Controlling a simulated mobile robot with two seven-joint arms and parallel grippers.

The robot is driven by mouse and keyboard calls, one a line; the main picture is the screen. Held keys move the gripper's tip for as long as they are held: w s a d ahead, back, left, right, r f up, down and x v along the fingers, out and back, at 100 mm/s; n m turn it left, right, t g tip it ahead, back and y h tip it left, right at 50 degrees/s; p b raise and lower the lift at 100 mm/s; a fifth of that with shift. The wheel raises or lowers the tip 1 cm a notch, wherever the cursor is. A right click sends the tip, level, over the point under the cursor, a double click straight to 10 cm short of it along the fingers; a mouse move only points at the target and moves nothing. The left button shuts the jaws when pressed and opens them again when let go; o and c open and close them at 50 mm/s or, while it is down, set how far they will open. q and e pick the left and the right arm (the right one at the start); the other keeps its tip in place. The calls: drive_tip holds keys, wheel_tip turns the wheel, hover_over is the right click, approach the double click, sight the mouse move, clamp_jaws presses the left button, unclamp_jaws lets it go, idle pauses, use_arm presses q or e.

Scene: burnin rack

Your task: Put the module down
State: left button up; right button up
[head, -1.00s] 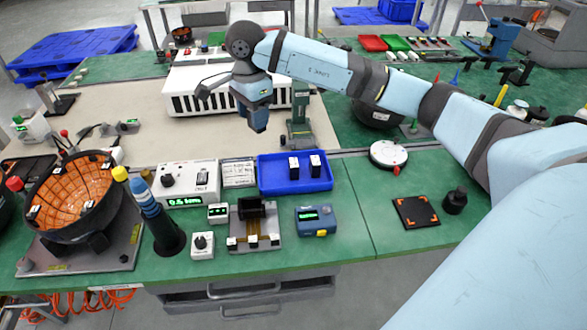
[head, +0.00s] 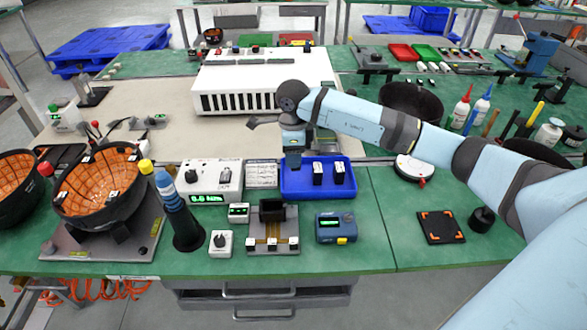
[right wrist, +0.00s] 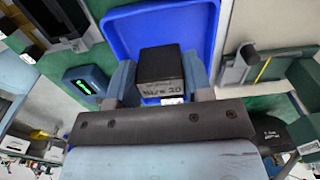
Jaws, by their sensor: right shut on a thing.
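My right gripper (head: 293,161) is over the back left part of the blue tray (head: 345,190). In the right wrist view it is shut on a black module (right wrist: 160,66) with a pale label, one finger on each side. The tray (right wrist: 187,22) shows behind the module there; I cannot tell the gap between them. In the head view the held module is mostly hidden by the gripper. Two dark modules with white labels, one left (head: 318,174) and one right (head: 339,173), stand upright in the tray. My left gripper is not in view.
Left of the tray are a label card (head: 261,174) and a white meter box (head: 213,178). A test fixture (head: 272,241) and a blue meter (head: 336,228) stand in front. A white round dial (head: 416,167) lies right. The tray's front left floor looks clear.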

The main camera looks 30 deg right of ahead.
wheel_tip(320, 180, down, 6)
drive_tip(key=shift+r, duration=0.25)
drive_tip(key=shift+f, duration=0.15)
drive_tip(key=o, duration=0.9)
